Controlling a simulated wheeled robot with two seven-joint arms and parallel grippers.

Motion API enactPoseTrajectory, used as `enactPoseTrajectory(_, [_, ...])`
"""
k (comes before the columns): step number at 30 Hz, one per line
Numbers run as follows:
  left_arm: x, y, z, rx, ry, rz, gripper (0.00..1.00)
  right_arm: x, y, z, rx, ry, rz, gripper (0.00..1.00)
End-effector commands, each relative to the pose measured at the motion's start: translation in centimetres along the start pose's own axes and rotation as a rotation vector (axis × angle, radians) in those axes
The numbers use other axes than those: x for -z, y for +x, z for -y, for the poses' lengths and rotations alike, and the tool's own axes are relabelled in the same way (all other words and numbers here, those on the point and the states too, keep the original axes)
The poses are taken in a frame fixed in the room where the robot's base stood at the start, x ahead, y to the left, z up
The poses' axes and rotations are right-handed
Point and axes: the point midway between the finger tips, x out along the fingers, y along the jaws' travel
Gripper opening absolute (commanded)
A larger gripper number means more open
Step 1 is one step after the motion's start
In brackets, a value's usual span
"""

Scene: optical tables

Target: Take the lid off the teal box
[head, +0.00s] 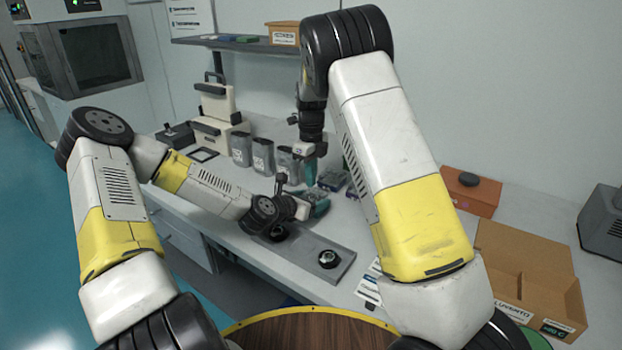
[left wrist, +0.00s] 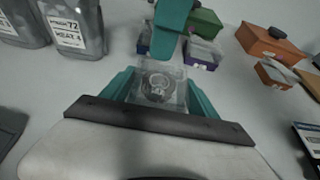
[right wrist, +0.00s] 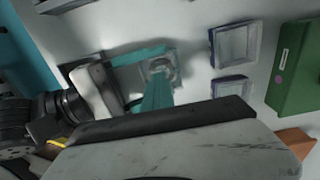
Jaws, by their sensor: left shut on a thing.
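My left gripper (left wrist: 160,95) is shut on a small clear box (left wrist: 158,84), which I take for the teal box. Its two teal fingers press on opposite sides of it. A round shape shows through the box; whether a lid sits on it is not clear. The box also shows in the right wrist view (right wrist: 160,68). My right gripper (right wrist: 157,80) reaches in from the far side, its teal fingertips at the box's edge. Its fingers overlap in view, so any gap is hidden. In the head view, both grippers meet above the bench, and the box is too small to make out.
Small open boxes with purple (left wrist: 203,52) and blue rims stand close behind. A green box (right wrist: 299,70) and an orange box (head: 470,190) lie to the right. Grey labelled pouches (head: 262,156) stand behind left. A grey tray (head: 312,262) lies in front.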

Motion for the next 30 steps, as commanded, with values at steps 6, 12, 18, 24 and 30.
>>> enactPoseTrajectory(6, [0.0,0.0,0.0,0.000,0.000,0.000,0.00,-0.1,-1.9,0.0,0.002,-0.001,0.002,0.00])
enactPoseTrajectory(12, [0.0,0.0,0.0,0.000,0.000,0.000,0.00,-0.1,-4.0,0.0,0.001,0.000,0.002,0.00])
enactPoseTrajectory(18, [0.0,0.0,0.0,0.000,0.000,0.000,0.70,0.0,-4.0,0.0,0.000,0.000,0.000,0.00])
enactPoseTrajectory(24, [0.0,0.0,0.0,0.000,0.000,0.000,0.94,0.0,-4.0,0.0,0.000,0.000,0.000,0.00])
enactPoseTrajectory(30, [0.0,0.0,0.0,0.000,0.000,0.000,0.94,0.0,-4.0,0.0,0.000,0.000,0.000,0.00])
